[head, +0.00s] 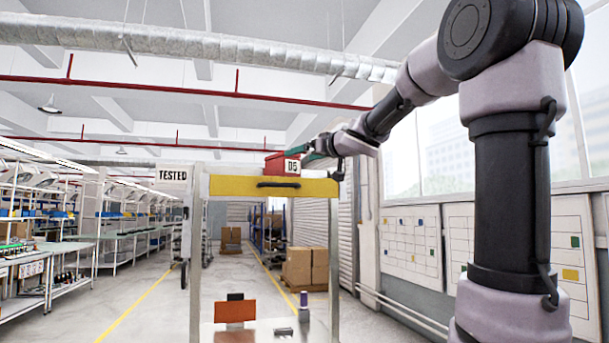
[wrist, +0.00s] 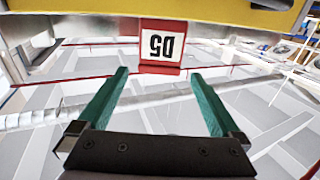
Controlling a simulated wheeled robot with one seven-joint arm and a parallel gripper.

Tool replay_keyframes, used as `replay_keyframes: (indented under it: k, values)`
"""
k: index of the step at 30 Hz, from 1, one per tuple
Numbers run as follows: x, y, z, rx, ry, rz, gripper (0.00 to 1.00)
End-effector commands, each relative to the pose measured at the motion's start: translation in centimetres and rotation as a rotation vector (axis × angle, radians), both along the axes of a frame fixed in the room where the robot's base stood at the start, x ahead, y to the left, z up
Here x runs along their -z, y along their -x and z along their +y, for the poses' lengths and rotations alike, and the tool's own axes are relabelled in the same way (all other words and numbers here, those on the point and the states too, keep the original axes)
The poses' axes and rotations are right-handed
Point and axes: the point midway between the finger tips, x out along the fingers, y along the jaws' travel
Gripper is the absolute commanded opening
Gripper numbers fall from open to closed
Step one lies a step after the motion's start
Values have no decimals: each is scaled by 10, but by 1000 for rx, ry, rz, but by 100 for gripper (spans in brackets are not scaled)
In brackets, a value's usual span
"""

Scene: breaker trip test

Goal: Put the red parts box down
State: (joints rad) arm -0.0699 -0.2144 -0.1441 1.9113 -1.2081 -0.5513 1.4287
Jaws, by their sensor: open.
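The red parts box (head: 275,163) with a white D5 label (head: 292,167) rests on top of a frame with a yellow front (head: 230,186). In the wrist view the picture is upside down, and the red parts box (wrist: 160,70) shows between the lines of my two green fingers, a little beyond their tips. My gripper (wrist: 160,74) is open, with a gap on each side of the box. In the head view my gripper (head: 310,157) is at the box's right side, small and partly hidden behind the box and label.
A TESTED sign (head: 172,175) stands at the frame's left. Below the yellow front, an orange-brown panel (head: 235,311) and small items stand on a pale surface. Shelving and benches line the left; cardboard boxes (head: 305,266) stand farther back. The aisle floor is clear.

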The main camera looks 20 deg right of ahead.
Motion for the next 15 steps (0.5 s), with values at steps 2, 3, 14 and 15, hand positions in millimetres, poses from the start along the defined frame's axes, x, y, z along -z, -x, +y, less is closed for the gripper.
replay_keyframes:
  k: [2,3,14,15]
  values:
    - [0,2,-1,1,0,0,100]
    - [0,3,-2,7,-4,-1,100]
    - [91,102,-90,506,-173,274,100]
    - [120,125,-93,547,-188,372,100]
